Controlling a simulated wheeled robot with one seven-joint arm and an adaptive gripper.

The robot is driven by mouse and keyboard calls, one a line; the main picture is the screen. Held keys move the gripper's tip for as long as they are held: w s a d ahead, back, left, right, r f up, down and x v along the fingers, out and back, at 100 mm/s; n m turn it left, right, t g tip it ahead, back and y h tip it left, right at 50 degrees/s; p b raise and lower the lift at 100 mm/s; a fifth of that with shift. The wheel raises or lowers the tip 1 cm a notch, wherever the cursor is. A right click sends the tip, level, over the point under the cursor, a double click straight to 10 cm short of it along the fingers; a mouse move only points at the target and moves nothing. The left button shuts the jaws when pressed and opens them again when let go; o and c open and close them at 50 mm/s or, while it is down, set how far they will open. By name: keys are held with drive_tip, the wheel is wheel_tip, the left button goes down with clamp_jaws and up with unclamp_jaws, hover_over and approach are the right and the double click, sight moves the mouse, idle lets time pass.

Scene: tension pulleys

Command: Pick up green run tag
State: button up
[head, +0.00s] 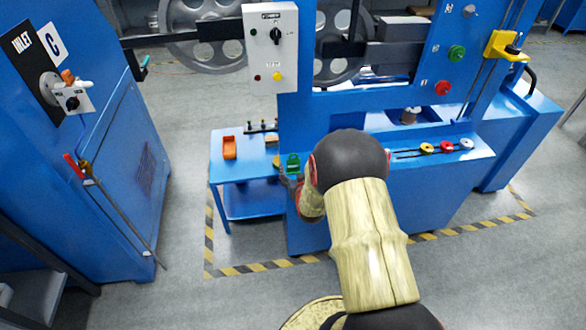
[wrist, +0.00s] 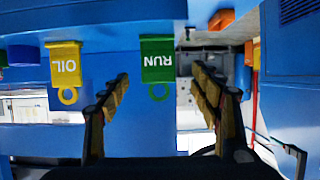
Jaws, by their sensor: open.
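The green run tag (wrist: 158,60) shows in the wrist view with its RUN lettering upside down and a ring at its lower end. In the head view the green tag (head: 293,162) is at the left end of the blue machine, beside the small side table. My gripper (wrist: 163,84) is open, with its two ribbed yellowish fingers spread. The tag's ring lies between the fingertips in the picture; I cannot tell how much depth separates them. No contact shows. In the head view my arm hides most of the gripper.
A yellow OIL tag (wrist: 66,66) hangs left of the green tag in the wrist view, close to the left finger. An orange bin (head: 229,147) stands on the blue side table (head: 252,180).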

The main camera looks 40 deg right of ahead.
sight(293, 165)
drive_tip(key=shift+w+d+f, duration=0.1)
drive_tip(key=shift+d+f, duration=0.2)
drive_tip(key=shift+f, duration=0.1)
drive_tip(key=b+x, duration=0.1)
drive_tip(key=x, duration=0.2)
drive_tip(key=b+x, duration=0.2)
drive_tip(key=x, duration=0.1)
drive_tip(key=shift+a+f+b, duration=0.15)
drive_tip(key=shift+f+b, duration=0.05)
drive_tip(key=shift+b, duration=0.1)
drive_tip(key=shift+w+d+f, duration=0.1)
drive_tip(key=shift+w+d, duration=0.25)
drive_tip(key=shift+w, duration=0.1)
drive_tip(key=shift+c, duration=1.4)
drive_tip(key=c, duration=1)
